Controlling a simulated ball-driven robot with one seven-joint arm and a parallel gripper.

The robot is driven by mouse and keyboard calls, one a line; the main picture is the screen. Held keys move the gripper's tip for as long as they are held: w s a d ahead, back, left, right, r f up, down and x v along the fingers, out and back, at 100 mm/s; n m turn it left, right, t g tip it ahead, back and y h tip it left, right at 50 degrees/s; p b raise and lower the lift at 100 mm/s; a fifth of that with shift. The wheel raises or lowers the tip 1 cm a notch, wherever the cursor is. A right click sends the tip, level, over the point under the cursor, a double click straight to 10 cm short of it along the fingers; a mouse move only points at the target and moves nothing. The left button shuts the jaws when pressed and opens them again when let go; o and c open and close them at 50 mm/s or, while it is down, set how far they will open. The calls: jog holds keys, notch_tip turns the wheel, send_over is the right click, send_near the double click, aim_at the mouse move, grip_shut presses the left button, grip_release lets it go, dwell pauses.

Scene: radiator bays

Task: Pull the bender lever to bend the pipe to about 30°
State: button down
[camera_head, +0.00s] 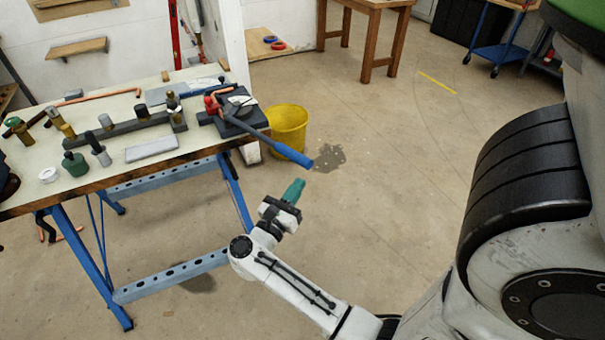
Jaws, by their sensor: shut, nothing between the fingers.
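The pipe bender (232,107) is mounted on the right end of the workbench (101,172), with a red part and a round pale plate on a dark base. Its lever (285,148) has a blue grip and sticks out past the bench edge, down and to the right. My gripper (294,190), with teal fingers, is shut and empty. In the picture it is just below the end of the blue grip, apart from it. I cannot make out clearly which copper pipe, if any, sits in the bender.
Fittings and tools, including a green-based piece (75,164) and a grey block (152,148), crowd the bench top. A yellow bucket (288,128) stands on the floor behind the lever, beside a dark wet patch (329,157). Blue bench legs (92,262) stand at left.

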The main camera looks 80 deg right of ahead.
jog(key=x, duration=0.3)
jog(key=shift+d+p, duration=0.2)
jog(key=shift+p, duration=0.2)
jog(key=s+d+b, duration=0.2)
jog(key=s+d, duration=0.3)
jog(key=d, duration=0.1)
jog(key=shift+s+d, duration=0.15)
jog(key=shift+d, duration=0.1)
jog(key=shift+f, duration=0.1)
